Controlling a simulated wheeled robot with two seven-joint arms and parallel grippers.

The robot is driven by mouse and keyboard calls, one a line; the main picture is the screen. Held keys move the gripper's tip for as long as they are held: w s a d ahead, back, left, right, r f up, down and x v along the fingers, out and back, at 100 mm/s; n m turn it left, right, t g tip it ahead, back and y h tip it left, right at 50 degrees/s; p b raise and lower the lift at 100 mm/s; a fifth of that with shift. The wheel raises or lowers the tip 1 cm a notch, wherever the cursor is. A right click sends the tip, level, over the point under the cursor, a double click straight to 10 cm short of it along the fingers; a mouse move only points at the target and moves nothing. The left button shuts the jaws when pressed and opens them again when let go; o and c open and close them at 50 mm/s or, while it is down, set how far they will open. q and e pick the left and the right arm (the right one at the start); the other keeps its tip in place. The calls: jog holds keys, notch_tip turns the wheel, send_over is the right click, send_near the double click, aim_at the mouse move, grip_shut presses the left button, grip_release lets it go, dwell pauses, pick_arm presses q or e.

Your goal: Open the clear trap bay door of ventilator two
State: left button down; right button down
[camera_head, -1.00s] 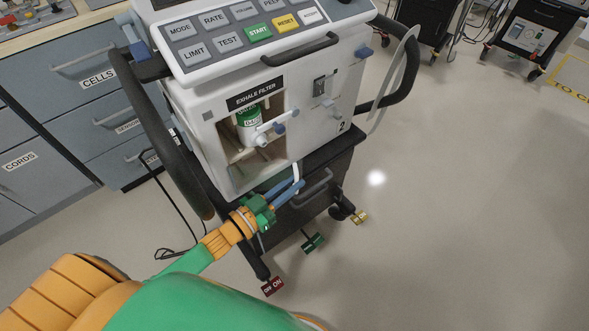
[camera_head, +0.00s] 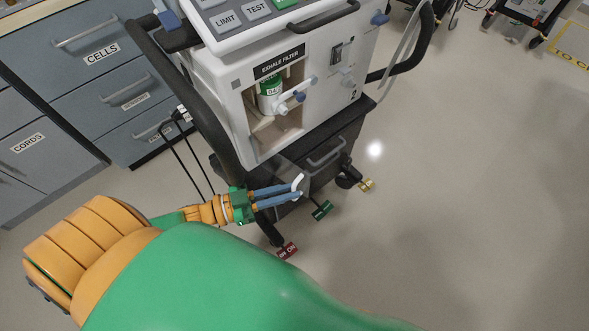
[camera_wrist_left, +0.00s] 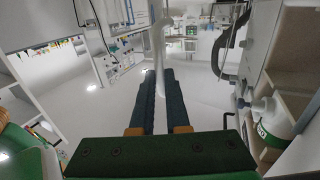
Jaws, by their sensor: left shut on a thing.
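Ventilator two (camera_head: 235,90) is a white unit on a dark cart. Under its EXHALE FILTER label, the trap bay (camera_head: 262,140) shows a green-and-white canister (camera_head: 269,92), which also appears at right in the wrist view (camera_wrist_left: 272,125). My left gripper (camera_head: 297,194) is shut on the white handle (camera_head: 298,181) of the clear door, out in front of and below the bay. In the left wrist view, the pale handle (camera_wrist_left: 159,45) rises between the fingertips (camera_wrist_left: 160,72). The clear panel is faint; its hinge edge and exact angle are hard to tell. My right gripper is out of view.
Blue-grey drawers (camera_head: 105,65) stand at left, with dark cables (camera_head: 175,150) beside the cart. A black side rail (camera_head: 190,85) runs near my left arm.

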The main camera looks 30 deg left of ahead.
pick_arm(q)
jog(key=shift+v, duration=1.05)
jog(key=shift+r, duration=0.15)
jog(key=c, duration=1.2)
grip_release()
jog(key=shift+a, duration=0.1)
jog(key=shift+s+a, duration=0.1)
jog(key=v, duration=0.7)
jog(key=shift+b, duration=0.3)
